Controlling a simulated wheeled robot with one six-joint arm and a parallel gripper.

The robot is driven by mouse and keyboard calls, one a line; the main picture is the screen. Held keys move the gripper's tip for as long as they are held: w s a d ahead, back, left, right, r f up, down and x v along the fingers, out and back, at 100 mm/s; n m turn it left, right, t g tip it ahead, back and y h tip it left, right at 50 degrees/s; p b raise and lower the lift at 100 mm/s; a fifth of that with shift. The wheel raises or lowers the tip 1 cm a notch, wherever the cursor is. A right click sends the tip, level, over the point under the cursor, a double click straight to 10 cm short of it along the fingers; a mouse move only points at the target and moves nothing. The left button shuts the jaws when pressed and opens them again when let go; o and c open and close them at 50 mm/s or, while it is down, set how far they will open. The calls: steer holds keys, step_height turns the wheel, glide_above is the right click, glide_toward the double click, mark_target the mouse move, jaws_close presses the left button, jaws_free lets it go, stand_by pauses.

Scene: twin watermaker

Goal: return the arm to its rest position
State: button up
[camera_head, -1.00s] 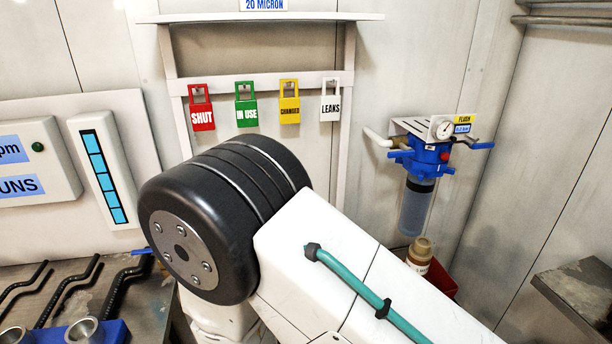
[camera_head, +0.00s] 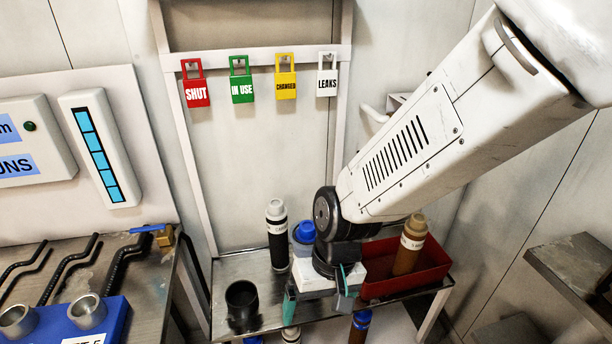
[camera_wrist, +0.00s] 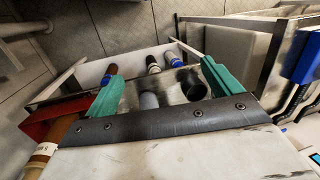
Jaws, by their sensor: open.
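My arm (camera_head: 415,145) reaches in from the upper right of the head view and slopes down to the left, over the small metal bench. Beyond the gap are the bench top and several cylinders.
A black-and-white cartridge (camera_head: 277,235), a blue-capped housing (camera_head: 303,236) and a black cup (camera_head: 242,303) stand on the bench. A red bin (camera_head: 432,262) with a brown cartridge (camera_head: 409,245) is close right of my gripper. A metal worktop (camera_head: 150,283) is at left; another counter (camera_head: 578,270) is at right.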

steer(key=s+d+r+m+t+h, duration=0.1)
steer(key=s+d+r, duration=0.3)
steer(key=d+r, duration=0.5)
steer(key=s+d+r+m+t+h, duration=0.1)
steer(key=s+d+r+m, duration=0.1)
steer(key=d+r, duration=0.8)
steer(key=s+d, duration=0.1)
steer(key=d, duration=0.4)
steer(key=shift+s+t, duration=0.3)
steer(key=shift+s, duration=0.1)
